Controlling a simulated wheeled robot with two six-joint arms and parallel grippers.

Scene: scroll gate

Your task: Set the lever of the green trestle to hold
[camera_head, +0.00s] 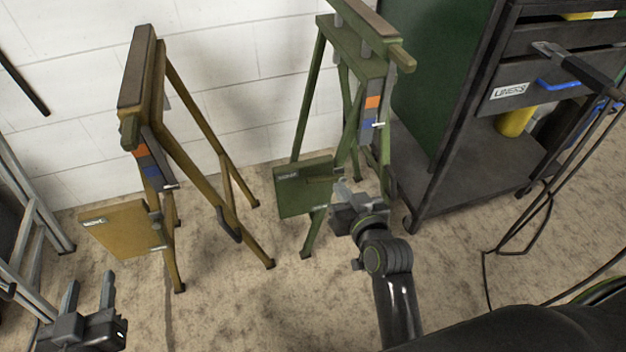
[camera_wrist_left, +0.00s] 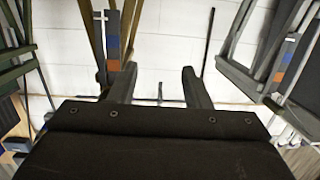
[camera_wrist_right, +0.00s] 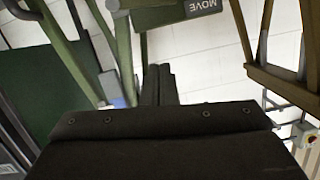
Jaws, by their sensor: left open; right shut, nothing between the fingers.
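The green trestle (camera_head: 312,100) stands against the white wall at the middle of the head view. Its upright carries a strip with an orange block above a blue block (camera_head: 368,130). A small pale pointer (camera_head: 379,125) lies level with the blue block. A green plate (camera_head: 303,187) hangs lower on the trestle; a plate in the right wrist view (camera_wrist_right: 172,15) reads MOVE. My right gripper (camera_head: 341,186) is shut and empty, beside the plate's right end; contact cannot be told. My left gripper (camera_head: 92,290) is open and empty at the lower left, far from the green trestle.
A yellow-brown trestle (camera_head: 178,120) with a similar strip and plate stands left of the green one. A dark cabinet (camera_head: 440,185) marked LINERS stands close on the right. A grey frame (camera_head: 35,215) stands at far left. Bare floor lies between the trestles and me.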

